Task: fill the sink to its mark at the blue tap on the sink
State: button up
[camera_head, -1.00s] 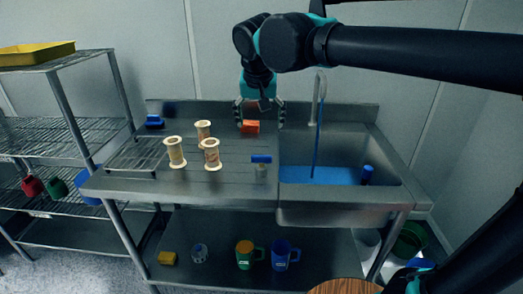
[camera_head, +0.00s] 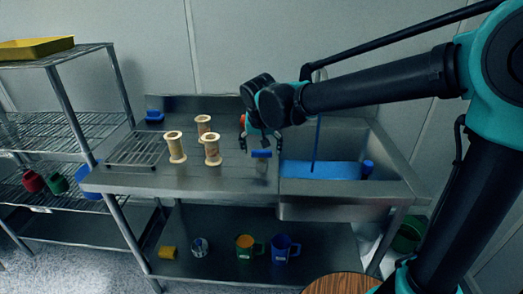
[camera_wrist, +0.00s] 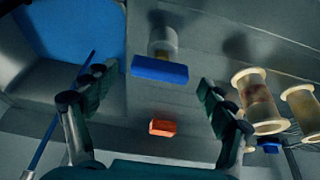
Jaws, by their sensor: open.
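The steel sink (camera_head: 335,207) at the right of the counter holds blue water (camera_head: 320,169). A thin blue stream (camera_head: 316,140) falls into it from above, and my arm hides most of the spout. I cannot make out a mark on the sink wall. A blue bar handle (camera_head: 261,154) on a short pale post stands on the counter just left of the basin. My gripper (camera_head: 261,147) is open and empty, with its fingers on either side of this handle. In the wrist view the handle (camera_wrist: 160,70) lies between and slightly beyond the fingertips (camera_wrist: 156,84); contact is not clear.
An orange block (camera_wrist: 162,127) sits behind the handle. Several pale spools (camera_head: 212,150) and a wire rack (camera_head: 133,150) occupy the left counter. Mugs (camera_head: 282,248) stand on the lower shelf.

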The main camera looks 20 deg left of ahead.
jog(key=shift+w+f, duration=0.2)
jog(key=shift+f, duration=0.3)
jog(key=c, duration=1.2)
jog(key=shift+o, duration=0.2)
jog(key=shift+n+y, duration=0.4)
jog(key=shift+n, duration=0.5)
